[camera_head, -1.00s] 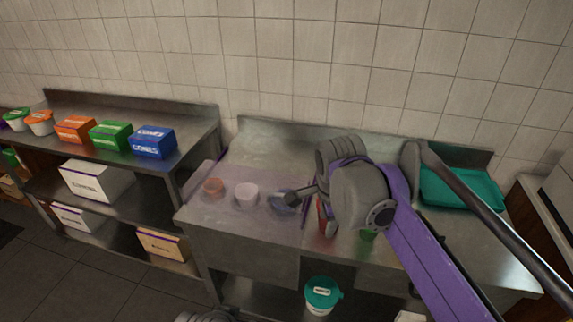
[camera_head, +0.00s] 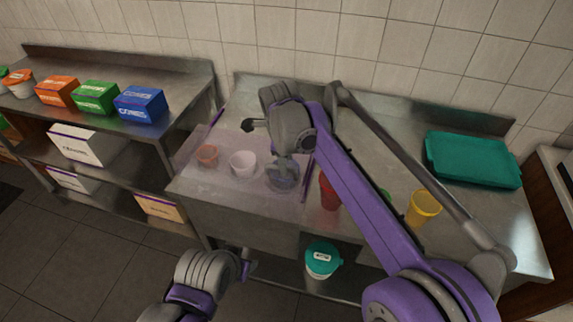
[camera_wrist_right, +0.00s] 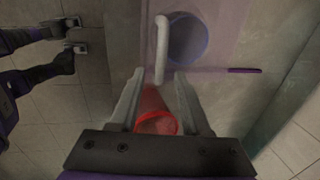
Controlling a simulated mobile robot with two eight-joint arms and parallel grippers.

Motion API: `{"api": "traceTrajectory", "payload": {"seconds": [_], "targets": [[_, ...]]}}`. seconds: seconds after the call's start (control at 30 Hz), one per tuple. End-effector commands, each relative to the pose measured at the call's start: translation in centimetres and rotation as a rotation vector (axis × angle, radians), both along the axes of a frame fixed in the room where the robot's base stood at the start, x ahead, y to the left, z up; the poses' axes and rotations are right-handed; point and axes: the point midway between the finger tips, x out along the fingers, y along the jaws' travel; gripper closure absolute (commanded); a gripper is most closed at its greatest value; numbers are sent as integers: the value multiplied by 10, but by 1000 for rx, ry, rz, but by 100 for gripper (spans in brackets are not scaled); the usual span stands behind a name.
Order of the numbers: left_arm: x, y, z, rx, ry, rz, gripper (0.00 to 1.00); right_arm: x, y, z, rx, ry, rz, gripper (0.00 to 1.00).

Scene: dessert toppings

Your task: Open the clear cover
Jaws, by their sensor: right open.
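The clear cover (camera_head: 222,186) lies flat over the topping bowls on the left part of the metal counter. Its white bar handle (camera_wrist_right: 161,52) shows in the right wrist view. My right gripper (camera_head: 283,174) points down above the cover's right part, by the blue bowl (camera_wrist_right: 188,38). In the right wrist view its fingers (camera_wrist_right: 157,88) are apart and empty, with the handle just beyond the tips; I cannot tell whether they touch. My left gripper (camera_head: 246,262) is low in front of the counter; its fingers look apart in the right wrist view (camera_wrist_right: 74,35).
An orange bowl (camera_head: 207,155) and a white bowl (camera_head: 243,163) sit under the cover. A red cup (camera_head: 329,192) and a yellow cup (camera_head: 424,208) stand to the right. A teal tray (camera_head: 474,159) lies at the back right. A teal-lidded tub (camera_head: 322,261) stands below.

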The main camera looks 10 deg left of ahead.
Motion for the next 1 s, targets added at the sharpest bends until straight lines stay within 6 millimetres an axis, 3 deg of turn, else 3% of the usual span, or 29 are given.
{"api": "traceTrajectory", "payload": {"seconds": [0.2,0.47,0.5,0.77,1.0], "targets": [[0,0,-1,0,1,0,50,4,0,-18,1,0,0,53],[0,0,-1,0,1,0,50,4,0,-19,1,-1,0,53],[0,0,-1,0,1,0,50,4,0,-19,1,-1,0,55],[0,0,-1,0,1,0,50,4,0,-19,1,-1,0,100],[0,0,-1,0,1,0,50,4,0,-19,1,-1,0,100]]}}
